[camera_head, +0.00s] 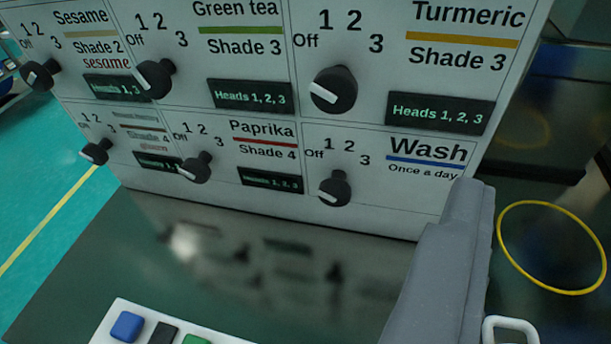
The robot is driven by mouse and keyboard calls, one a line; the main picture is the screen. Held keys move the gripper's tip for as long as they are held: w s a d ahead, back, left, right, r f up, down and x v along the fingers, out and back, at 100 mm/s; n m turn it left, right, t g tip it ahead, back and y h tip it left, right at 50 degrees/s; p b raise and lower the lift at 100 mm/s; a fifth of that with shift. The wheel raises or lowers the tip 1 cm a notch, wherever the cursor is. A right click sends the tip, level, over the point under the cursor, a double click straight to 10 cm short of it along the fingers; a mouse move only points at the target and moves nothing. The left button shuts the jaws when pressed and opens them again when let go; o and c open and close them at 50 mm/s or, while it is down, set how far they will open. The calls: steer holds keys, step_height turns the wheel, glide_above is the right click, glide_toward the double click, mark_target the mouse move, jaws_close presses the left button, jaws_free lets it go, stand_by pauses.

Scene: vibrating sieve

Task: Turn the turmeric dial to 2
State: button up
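The turmeric dial (336,88) is a black knob in the upper right of the white panel, below the marks Off, 1, 2 and 3. Its white pointer mark faces the left, towards the Off side, much as on the other dials. The Turmeric label (468,16) is to its right, with a yellow bar and "Shade 3". My gripper (465,195) shows as one grey finger-like piece at the lower right, below and right of the dial. It appears apart from the dial. A second finger is not visible, so its opening is unclear.
The wash dial (335,188) is directly below the turmeric dial, and the green tea dial (156,78) is to its left. A dark reflective surface (260,265) lies below the panel. A button box (150,330) is at the bottom. A yellow ring (552,204) is at right.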

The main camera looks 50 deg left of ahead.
steer(key=a+f+n+y+b, duration=0.2)
steer(key=a+f+y, duration=0.1)
steer(key=a+f, duration=0.35)
steer(key=y, duration=0.2)
glide_toward(334, 98)
steer(key=shift+n, duration=0.3)
steer(key=shift+b+x, duration=1.3)
steer(key=shift+x, duration=3.35)
